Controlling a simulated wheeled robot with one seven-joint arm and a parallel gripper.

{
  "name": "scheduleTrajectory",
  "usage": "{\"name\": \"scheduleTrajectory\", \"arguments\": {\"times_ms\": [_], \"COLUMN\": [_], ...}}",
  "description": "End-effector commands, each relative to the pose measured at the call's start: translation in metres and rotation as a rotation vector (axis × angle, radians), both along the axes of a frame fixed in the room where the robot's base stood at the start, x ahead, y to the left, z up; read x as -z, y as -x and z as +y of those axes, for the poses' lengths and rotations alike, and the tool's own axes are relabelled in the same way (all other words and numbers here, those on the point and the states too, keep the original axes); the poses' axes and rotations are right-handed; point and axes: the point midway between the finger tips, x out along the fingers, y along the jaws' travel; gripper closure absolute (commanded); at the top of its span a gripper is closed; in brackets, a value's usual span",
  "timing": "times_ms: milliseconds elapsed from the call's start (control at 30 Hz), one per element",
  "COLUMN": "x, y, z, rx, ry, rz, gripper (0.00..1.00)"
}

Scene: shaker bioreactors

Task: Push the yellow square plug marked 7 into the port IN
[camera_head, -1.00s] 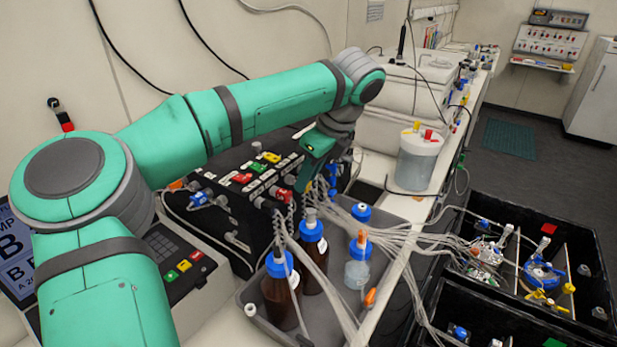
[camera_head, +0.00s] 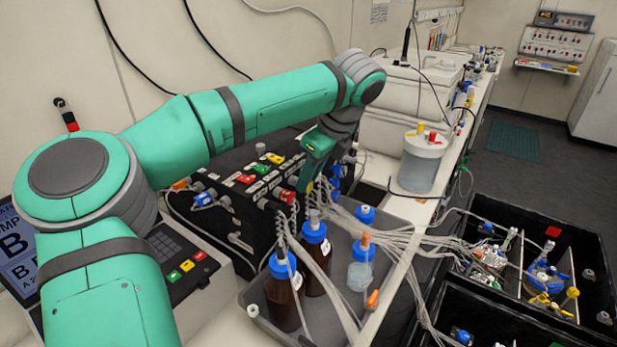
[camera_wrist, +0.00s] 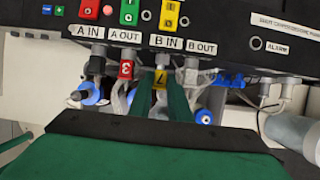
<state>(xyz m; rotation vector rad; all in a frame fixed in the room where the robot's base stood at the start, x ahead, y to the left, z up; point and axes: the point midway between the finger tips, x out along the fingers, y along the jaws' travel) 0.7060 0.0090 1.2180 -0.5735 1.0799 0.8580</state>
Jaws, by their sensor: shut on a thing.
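In the wrist view my gripper (camera_wrist: 161,100) is shut on the yellow square plug marked 7 (camera_wrist: 161,79), which sits between the two green fingertips. The plug is directly below the B IN label (camera_wrist: 166,42), in line with the grey port stub (camera_wrist: 163,61) there. I cannot tell whether plug and port touch or how deep the plug sits. The A IN port (camera_wrist: 97,52) is further left. In the head view my gripper (camera_head: 308,184) is at the front of the black pump box (camera_head: 230,160); the plug is mostly hidden.
A red plug marked 3 (camera_wrist: 126,70) sits at A OUT, close left of my fingers. Blue connectors (camera_wrist: 90,92) and clear tubes crowd both sides. Below stand brown bottles with blue caps (camera_head: 283,300) in a grey tray (camera_head: 262,325). A lidded white container (camera_head: 421,165) stands to the right.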

Motion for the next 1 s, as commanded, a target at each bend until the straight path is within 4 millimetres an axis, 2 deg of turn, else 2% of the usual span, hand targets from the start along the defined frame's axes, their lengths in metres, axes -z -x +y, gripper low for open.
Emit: {"name": "scheduleTrajectory", "arguments": {"times_ms": [867,900,967,1000], "x": [-0.0001,-0.0001,0.0000,0.0000], "y": [-0.0054,-0.0054,-0.0053,-0.0053], "z": [0.0080,0.0080,0.0079,0.0079], "rx": [0.000,0.000,0.000,0.000], "ry": [0.000,0.000,0.000,0.000], "rz": [0.000,0.000,0.000,0.000], "gripper": [1.00,0.78,0.64,0.61]}}
